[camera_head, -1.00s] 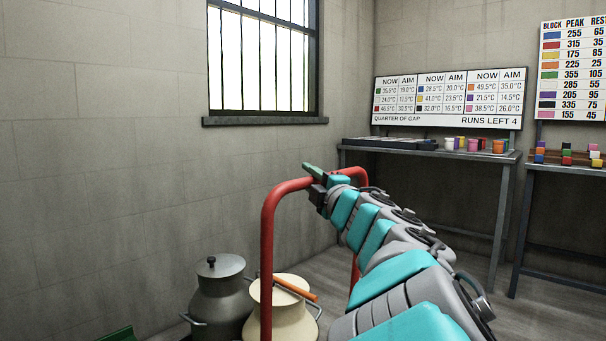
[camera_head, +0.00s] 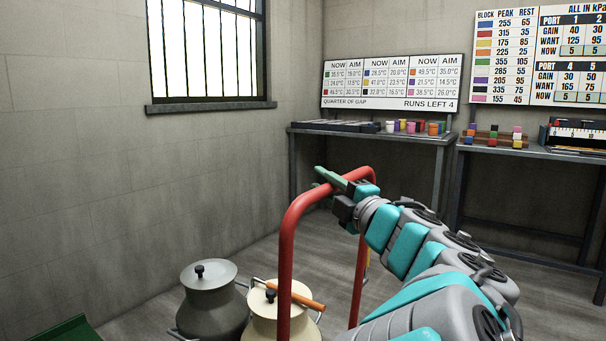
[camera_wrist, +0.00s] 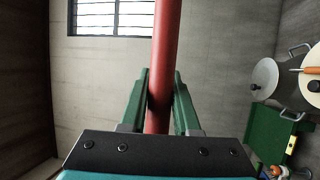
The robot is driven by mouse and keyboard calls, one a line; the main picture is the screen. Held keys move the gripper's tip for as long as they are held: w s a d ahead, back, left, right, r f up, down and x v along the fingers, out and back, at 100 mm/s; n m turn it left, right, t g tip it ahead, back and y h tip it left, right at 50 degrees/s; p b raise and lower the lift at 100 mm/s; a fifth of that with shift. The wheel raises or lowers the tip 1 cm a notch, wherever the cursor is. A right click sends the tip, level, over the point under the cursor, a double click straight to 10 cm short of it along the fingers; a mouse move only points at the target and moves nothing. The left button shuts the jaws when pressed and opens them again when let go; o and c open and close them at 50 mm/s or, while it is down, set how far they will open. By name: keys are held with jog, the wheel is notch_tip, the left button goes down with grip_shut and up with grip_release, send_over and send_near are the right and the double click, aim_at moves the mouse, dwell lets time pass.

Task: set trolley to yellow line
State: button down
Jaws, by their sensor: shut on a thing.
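The trolley's red tubular handle (camera_head: 286,245) stands upright as a tall hoop in the middle of the head view. My gripper (camera_head: 331,180) is at the top of this hoop, its green fingers shut on the bar. In the wrist view the red bar (camera_wrist: 164,70) runs between the two green fingers (camera_wrist: 160,100). The trolley's base is mostly hidden below the picture and behind my arm. A small yellow bit (camera_head: 367,260) shows behind the handle; I cannot tell whether it is the yellow line.
A grey churn (camera_head: 212,300) and a cream churn (camera_head: 268,325) with an orange grip stand left of and behind the handle. A green object (camera_head: 68,330) is at the lower left. Benches (camera_head: 440,140) line the back wall. Grey floor (camera_head: 250,258) is open before them.

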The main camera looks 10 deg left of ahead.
jog(key=shift+s+d+r, duration=0.1)
jog(key=shift+s+d, duration=0.1)
jog(key=shift+d, duration=0.25)
jog(key=shift+s+d+r, duration=0.1)
jog(key=shift+s+d, duration=0.05)
jog(key=shift+d, duration=0.3)
jog(key=c, duration=0.7)
grip_release()
jog(key=shift+f, duration=0.1)
jog(key=shift+o, duration=0.2)
jog(key=shift+s, duration=0.1)
